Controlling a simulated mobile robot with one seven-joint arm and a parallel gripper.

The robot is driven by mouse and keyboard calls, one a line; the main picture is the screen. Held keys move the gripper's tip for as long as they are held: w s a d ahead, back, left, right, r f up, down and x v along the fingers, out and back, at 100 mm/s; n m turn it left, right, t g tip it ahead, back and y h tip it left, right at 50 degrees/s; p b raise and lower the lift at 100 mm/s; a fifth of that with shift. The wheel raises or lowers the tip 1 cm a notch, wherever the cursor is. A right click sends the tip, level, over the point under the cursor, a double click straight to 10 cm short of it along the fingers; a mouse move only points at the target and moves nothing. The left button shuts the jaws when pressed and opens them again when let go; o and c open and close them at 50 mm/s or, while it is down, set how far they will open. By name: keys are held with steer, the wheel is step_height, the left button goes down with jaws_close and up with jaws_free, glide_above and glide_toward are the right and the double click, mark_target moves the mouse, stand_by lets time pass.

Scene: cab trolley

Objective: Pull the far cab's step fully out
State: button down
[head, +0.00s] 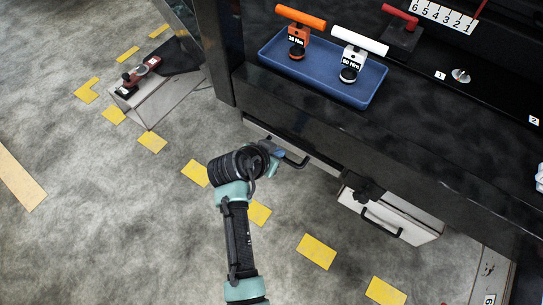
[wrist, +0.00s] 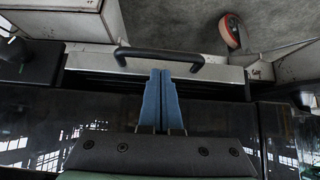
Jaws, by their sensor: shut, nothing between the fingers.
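A pale step front (head: 312,157) with a black bar handle (head: 295,162) sits low under the dark bench, farther from me than a second pale step. In the wrist view the step front (wrist: 215,75) and its handle (wrist: 160,52) run across the top. My gripper (head: 279,154) is at this handle; in the wrist view its two blue fingers (wrist: 160,72) are together and empty, with their tips just below the bar. I cannot tell whether they touch it.
The second step (head: 412,228) stands out from under the bench at the right, with its own black handle. A blue tray (head: 280,70) with orange and white torque tools lies on the bench. A grey box (head: 165,98) with a red tool stands at left. Floor with yellow marks is clear.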

mark_target(288, 149)
steer(key=shift+b+x, duration=0.55)
steer(key=shift+x, duration=1.3)
steer(key=shift+s, duration=0.1)
steer(key=shift+s+a+p, duration=0.25)
steer(key=shift+p, duration=0.05)
steer(key=s+a+p, duration=0.3)
steer(key=s+a, duration=0.3)
steer(key=s, duration=0.3)
steer(key=s+a+p, duration=0.2)
steer(key=s+a, duration=0.4)
steer(key=s, duration=0.3)
steer(key=shift+s+p, duration=0.15)
steer(key=shift+p, duration=0.25)
steer(key=shift+a+f, duration=0.1)
steer(key=shift+a, duration=0.05)
